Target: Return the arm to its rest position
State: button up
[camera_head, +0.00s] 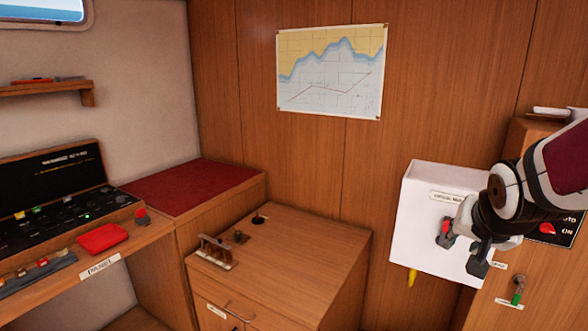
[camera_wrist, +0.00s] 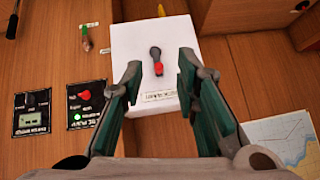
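My gripper (camera_head: 462,247) is at the right in the head view, in front of a white wall box (camera_head: 425,215) with a label on it. In the wrist view my gripper (camera_wrist: 158,75) is open, its two dark green fingers spread apart with nothing between them. Beyond the fingertips, the white box (camera_wrist: 130,45) carries a dark handle with a red end (camera_wrist: 157,62). The handle's red part also shows beside a finger in the head view (camera_head: 447,228). The fingers look apart from the handle. My arm reaches in from the right edge.
A panel with a red knob (camera_wrist: 86,95) and green light is beside the box. A wooden cabinet (camera_head: 300,250) with a small rack stands lower left of it. A console (camera_head: 60,200) and red case (camera_head: 102,238) are at far left. A chart (camera_head: 332,70) hangs on the wall.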

jog(key=s+a+n+g+y, duration=0.1)
jog(key=s+a+n, duration=0.1)
jog(key=s+a, duration=0.2)
jog(key=s+a+r+n+g+y, duration=0.1)
jog(key=s+a, duration=0.3)
jog(key=s, duration=0.6)
jog(key=s+a+n+g+y, duration=0.1)
jog(key=s+a+n, duration=0.3)
jog(key=s, duration=0.3)
jog(key=shift+s+a+r, duration=0.25)
jog(key=shift+s+a, duration=0.15)
jog(key=shift+d, duration=0.1)
